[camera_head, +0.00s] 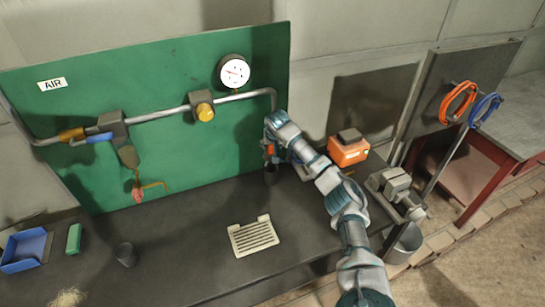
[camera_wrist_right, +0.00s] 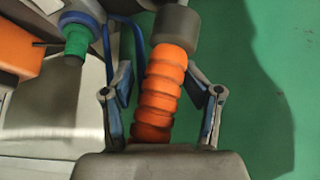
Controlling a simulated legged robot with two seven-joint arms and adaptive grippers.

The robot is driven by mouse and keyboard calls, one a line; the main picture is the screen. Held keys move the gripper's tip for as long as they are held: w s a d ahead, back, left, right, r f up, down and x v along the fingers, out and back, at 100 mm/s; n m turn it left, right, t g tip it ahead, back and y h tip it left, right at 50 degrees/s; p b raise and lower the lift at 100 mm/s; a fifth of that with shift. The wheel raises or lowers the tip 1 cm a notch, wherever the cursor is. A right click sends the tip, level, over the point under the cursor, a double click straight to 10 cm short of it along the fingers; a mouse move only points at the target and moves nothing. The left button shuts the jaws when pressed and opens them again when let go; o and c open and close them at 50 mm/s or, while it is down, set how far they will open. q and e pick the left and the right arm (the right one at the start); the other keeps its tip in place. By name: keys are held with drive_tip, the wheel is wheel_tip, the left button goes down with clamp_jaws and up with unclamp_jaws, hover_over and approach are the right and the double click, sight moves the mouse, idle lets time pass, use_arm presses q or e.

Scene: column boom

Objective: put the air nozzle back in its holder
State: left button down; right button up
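An orange ribbed piece, which looks like the air nozzle's grip (camera_wrist_right: 162,92), lies between the fingers of my right gripper (camera_wrist_right: 160,78) in the wrist view. A gap shows on its left, while the right fingertip is very near its edge. Its far end meets a dark grey cylinder (camera_wrist_right: 177,22); whether it sits inside or only lines up is unclear. In the head view my right gripper (camera_head: 269,146) is low at the green board's right edge. A dark cup (camera_head: 271,174), perhaps the holder, is just below it. My left gripper is out of view.
A green board (camera_head: 190,160) carries a pipe, valves and a gauge (camera_head: 233,72). An orange box (camera_head: 348,148) and a vise (camera_head: 395,184) stand to the right. A slotted plate (camera_head: 253,236), small cup (camera_head: 126,254) and blue bin (camera_head: 25,249) are on the bench. A blue hose (camera_wrist_right: 106,48) runs beside the gripper.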

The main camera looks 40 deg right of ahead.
sight(271, 154)
drive_tip(key=shift+g, duration=0.7)
drive_tip(key=f, duration=0.1)
drive_tip(key=s+a+f, duration=0.1)
drive_tip(key=f, duration=0.1)
drive_tip(key=a+f, duration=0.1)
drive_tip(key=f, duration=0.1)
drive_tip(key=shift+s+f, duration=0.15)
drive_tip(key=shift+s, duration=0.05)
drive_tip(key=shift+r, duration=0.55)
drive_tip(key=v, duration=1)
drive_tip(key=shift+w+d+r, duration=0.2)
drive_tip(key=shift+d+r, duration=0.05)
drive_tip(key=shift+r, duration=0.3)
